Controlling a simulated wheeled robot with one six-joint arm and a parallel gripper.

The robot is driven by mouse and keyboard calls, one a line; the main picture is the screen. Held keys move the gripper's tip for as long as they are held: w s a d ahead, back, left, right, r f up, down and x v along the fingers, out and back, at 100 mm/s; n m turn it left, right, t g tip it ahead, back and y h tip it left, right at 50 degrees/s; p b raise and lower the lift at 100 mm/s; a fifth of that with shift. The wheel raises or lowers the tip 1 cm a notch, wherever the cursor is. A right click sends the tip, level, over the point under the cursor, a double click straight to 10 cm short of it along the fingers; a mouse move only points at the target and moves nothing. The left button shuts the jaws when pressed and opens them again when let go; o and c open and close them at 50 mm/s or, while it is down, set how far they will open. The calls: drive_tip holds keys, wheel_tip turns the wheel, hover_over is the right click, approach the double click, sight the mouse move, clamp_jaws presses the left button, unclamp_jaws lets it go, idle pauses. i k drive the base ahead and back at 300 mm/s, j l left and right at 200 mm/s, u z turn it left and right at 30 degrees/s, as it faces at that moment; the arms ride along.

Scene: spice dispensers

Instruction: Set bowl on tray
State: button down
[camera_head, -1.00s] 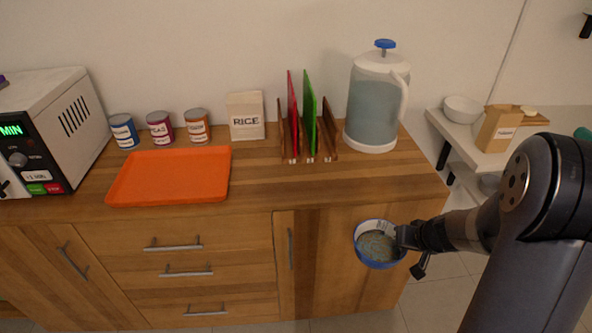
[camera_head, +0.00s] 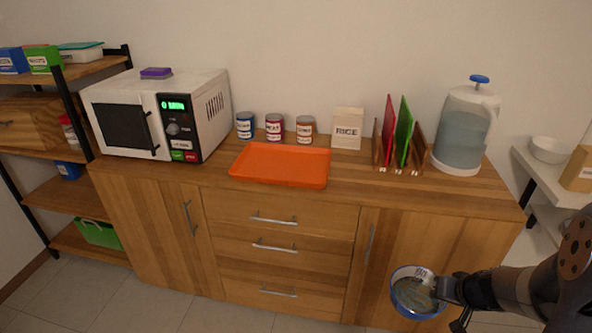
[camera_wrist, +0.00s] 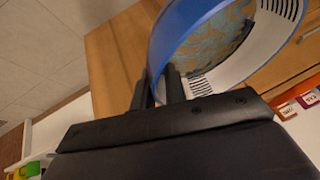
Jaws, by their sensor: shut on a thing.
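A bowl (camera_head: 418,291) with a blue rim and a patterned inside is held in front of the cabinet's lower right door, below the counter top. My gripper (camera_head: 440,288) is shut on the bowl's right edge. In the wrist view the fingers (camera_wrist: 160,88) grip the wall of the bowl (camera_wrist: 225,45), which is tilted in that picture. The orange tray (camera_head: 281,164) lies empty on the counter, up and to the left of the bowl and well apart from it.
A microwave (camera_head: 160,115) stands left of the tray. Several cans (camera_head: 274,127) and a rice box (camera_head: 347,128) stand behind it. A wooden rack with red and green boards (camera_head: 400,140) and a water jug (camera_head: 465,125) are to its right. Bare counter lies before the rack.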

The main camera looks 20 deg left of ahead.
sight(306, 168)
drive_tip(key=u, duration=1.25)
drive_tip(key=i+l, duration=0.05)
drive_tip(key=l, duration=0.05)
